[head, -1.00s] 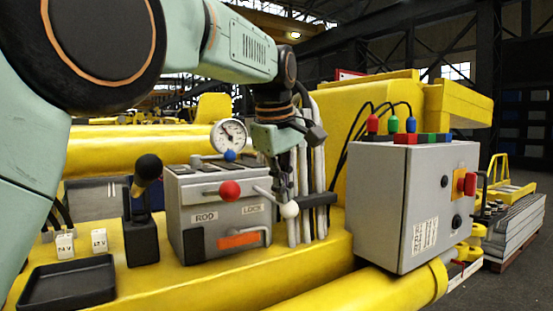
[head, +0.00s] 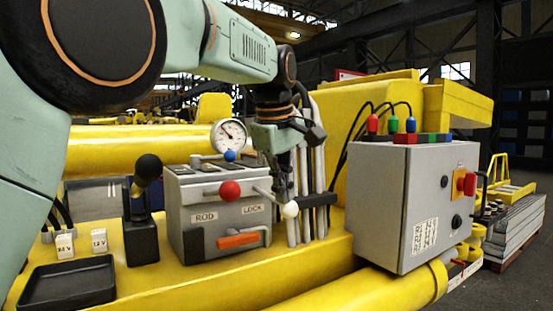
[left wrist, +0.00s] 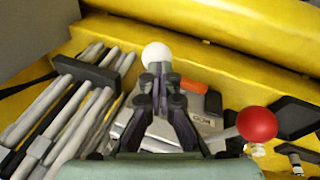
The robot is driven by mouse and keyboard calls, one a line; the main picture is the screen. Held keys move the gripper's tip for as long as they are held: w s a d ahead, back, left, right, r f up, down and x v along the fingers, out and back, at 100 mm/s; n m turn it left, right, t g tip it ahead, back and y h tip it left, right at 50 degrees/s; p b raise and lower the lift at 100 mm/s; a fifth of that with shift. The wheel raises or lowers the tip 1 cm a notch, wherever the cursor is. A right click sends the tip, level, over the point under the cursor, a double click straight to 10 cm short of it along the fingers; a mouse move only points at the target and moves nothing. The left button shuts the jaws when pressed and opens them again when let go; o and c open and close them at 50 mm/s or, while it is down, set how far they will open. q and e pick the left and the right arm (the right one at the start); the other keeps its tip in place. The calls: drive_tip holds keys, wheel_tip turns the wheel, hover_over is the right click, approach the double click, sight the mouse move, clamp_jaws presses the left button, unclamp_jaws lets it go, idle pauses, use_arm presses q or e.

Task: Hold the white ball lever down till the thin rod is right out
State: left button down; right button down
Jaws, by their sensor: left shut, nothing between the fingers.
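The white ball lever (head: 290,209) sticks out from the right side of the grey valve box (head: 212,243), beside its LOCK label. The white ball also shows in the left wrist view (left wrist: 156,54), just beyond my fingertips. My left gripper (head: 283,197) is shut and empty, with its fingertips pointing down at the ball from above. They look to be touching it or very close; I cannot tell which. I cannot make out the thin rod for certain. My right gripper is not in view.
A red ball lever (head: 230,190) stands left of the white one, above an orange handle (head: 238,240). Pale hoses (head: 304,170) rise behind my gripper. A grey control box (head: 410,205) stands to the right. A black tray (head: 68,284) lies at the front left.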

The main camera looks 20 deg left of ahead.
use_arm(q)
drive_tip(key=shift+f, duration=0.15)
drive_tip(key=p+v, duration=0.4)
drive_tip(key=v, duration=0.9)
drive_tip(key=shift+s+a+p, duration=0.25)
drive_tip(key=shift+a+p, duration=0.05)
drive_tip(key=shift+d, duration=0.2)
drive_tip(key=shift+a, duration=0.2)
idle(0.3)
